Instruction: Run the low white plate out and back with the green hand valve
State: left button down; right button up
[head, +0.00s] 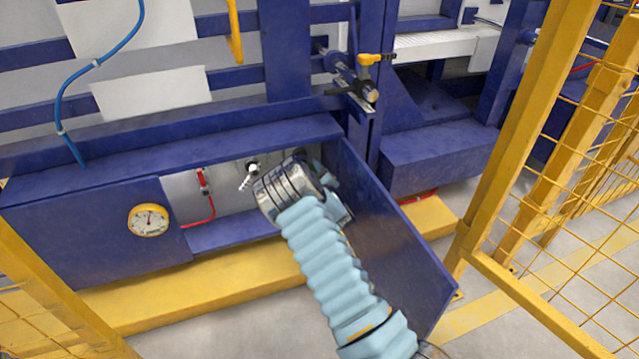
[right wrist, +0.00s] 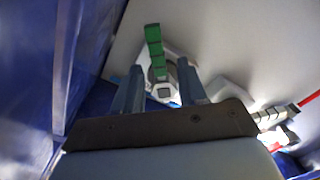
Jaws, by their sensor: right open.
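The green hand valve (right wrist: 154,48) shows in the right wrist view, with its green lever pointing up from a pale body on the light back wall. In the head view it is hidden behind my right wrist. My right gripper (right wrist: 160,68) is open, its two fingers on either side of the valve's lower part. I cannot tell whether they touch it. In the head view my right arm reaches into the open blue cabinet, its fingers mostly hidden. A low white plate (head: 150,96) shows behind the blue rails at the upper left. My left gripper is not in view.
The cabinet's open blue door (head: 390,235) stands close to the right of my arm. A white-handled valve (head: 250,175) and a red-handled valve (head: 203,180) are to the left inside. A gauge (head: 149,220) is on the front. Yellow mesh fencing (head: 560,190) stands at right.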

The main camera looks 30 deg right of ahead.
jog(key=v, duration=1.1)
jog(key=shift+p, duration=0.4)
jog(key=shift+a+f, duration=0.1)
